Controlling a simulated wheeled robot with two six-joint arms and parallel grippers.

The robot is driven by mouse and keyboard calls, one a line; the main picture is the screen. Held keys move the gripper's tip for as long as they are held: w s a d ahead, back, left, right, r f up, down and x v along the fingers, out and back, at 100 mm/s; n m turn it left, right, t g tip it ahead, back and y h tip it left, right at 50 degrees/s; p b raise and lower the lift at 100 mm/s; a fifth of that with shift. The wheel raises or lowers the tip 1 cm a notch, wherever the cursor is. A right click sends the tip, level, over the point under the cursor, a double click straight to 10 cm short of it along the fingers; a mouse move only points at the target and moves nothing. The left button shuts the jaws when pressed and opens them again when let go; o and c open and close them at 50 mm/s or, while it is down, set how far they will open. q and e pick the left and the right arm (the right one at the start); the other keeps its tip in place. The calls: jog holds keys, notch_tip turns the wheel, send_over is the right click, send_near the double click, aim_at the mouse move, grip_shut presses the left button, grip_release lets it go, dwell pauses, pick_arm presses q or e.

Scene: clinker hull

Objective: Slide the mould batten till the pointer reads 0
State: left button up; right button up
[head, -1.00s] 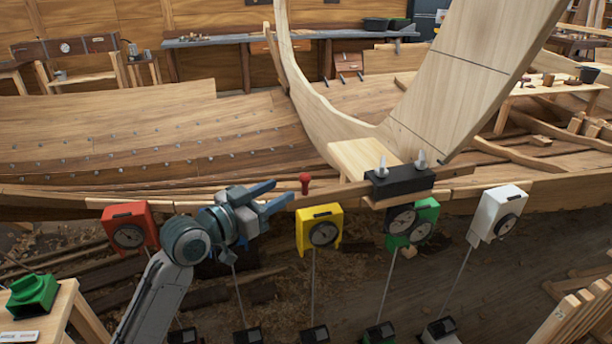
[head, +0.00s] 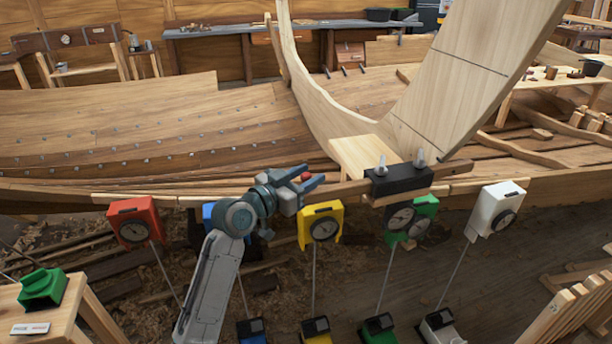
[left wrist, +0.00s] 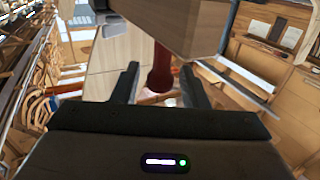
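The mould batten (head: 350,187) is a wooden bar that runs left from a black clamp block (head: 398,181) with two pale wing nuts. A red knob (head: 305,176) stands near its left end; it also shows in the left wrist view (left wrist: 160,72), under the wooden bar end (left wrist: 185,22). My left gripper (head: 316,181) is at the knob. In the left wrist view its two fingers (left wrist: 160,88) stand on either side of the knob with gaps, so it is open. A dark dial (head: 401,217) hangs below the clamp; its pointer reading is too small to tell. My right gripper is not in view.
Red (head: 133,222), yellow (head: 321,225), green (head: 427,210) and white (head: 495,208) boxed dials stand on thin rods along the hull edge. A blue one (head: 208,214) is partly behind my left arm. A small table (head: 60,310) stands at lower left.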

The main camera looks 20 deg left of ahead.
aim_at(319, 190)
pick_arm(q)
grip_shut()
jog(key=shift+w+d, duration=0.1)
jog(key=shift+w+d+b, duration=0.2)
jog(key=shift+w+d, duration=0.25)
jog(key=shift+d, duration=0.2)
jog(key=shift+w+d+b, duration=0.2)
jog(key=shift+w+d, duration=0.2)
jog(key=shift+d, duration=0.25)
jog(key=shift+o, duration=0.9)
grip_release()
jog(key=shift+a, duration=0.1)
